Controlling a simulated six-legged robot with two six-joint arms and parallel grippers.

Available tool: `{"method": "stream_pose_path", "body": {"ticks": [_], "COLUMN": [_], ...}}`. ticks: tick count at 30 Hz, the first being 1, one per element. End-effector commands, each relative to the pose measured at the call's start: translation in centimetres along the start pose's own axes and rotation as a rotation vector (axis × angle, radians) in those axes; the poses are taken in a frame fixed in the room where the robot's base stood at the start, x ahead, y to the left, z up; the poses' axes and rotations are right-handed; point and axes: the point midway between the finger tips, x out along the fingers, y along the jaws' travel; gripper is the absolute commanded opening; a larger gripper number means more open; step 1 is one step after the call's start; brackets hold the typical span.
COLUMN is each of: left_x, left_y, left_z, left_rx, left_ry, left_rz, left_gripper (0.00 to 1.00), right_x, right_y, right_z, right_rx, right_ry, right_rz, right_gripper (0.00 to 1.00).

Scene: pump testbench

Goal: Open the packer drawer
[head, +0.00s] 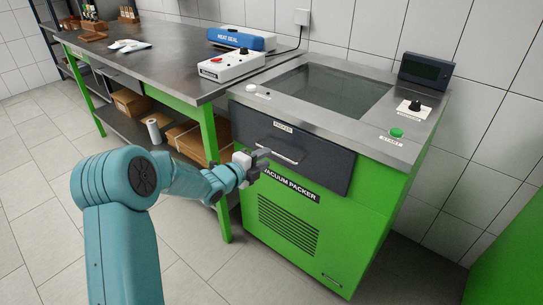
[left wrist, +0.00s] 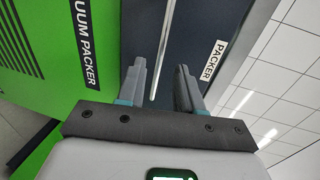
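The packer drawer (head: 318,163) is a dark grey front near the top of the green vacuum packer (head: 310,222). It looks closed, flush with the cabinet. Its silver bar handle (head: 276,151) lies below the PACKER label (head: 283,126). My left gripper (head: 262,159) is in front of the drawer, close to the handle's left end. In the left wrist view the two grey fingers (left wrist: 168,88) are apart, and the handle (left wrist: 164,45) runs up from between them. I cannot tell whether the fingers touch it. My right gripper is in neither view.
The floor (head: 45,180) at left is clear.

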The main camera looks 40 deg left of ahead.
Motion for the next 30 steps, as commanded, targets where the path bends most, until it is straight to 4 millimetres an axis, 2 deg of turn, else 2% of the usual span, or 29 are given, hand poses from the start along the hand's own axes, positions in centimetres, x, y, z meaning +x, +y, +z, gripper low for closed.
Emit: {"method": "stream_pose_path", "body": {"ticks": [1,6,11,18,20,21,22,30], "left_x": [1.1,3.5,4.3,4.4,4.4,4.4,4.4,4.3], "left_y": [0.1,0.0,0.0,0.0,0.0,0.0,0.0,0.0], "left_z": [-0.1,-0.1,-0.1,-0.1,-0.1,-0.1,-0.1,-0.1], "left_rx": [0.0,0.0,0.0,0.0,0.0,0.0,0.0,0.0], "left_ry": [0.003,0.002,0.001,0.0,0.0,0.0,0.0,0.0], "left_rz": [-0.002,-0.001,0.0,0.0,0.0,0.0,0.0,0.0], "left_gripper": [0.35,0.35,0.35,0.35,0.19,0.06,0.0,0.0], "right_x": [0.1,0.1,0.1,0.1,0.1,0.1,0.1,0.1], "right_y": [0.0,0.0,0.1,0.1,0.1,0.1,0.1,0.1], "right_z": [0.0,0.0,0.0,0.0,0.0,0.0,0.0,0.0], "right_rx": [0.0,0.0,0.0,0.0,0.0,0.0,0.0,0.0], "right_ry": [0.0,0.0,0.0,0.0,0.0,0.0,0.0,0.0], "right_rz": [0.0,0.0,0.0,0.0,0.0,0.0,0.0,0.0], "right_gripper": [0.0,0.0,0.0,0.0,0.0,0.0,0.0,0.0]}}
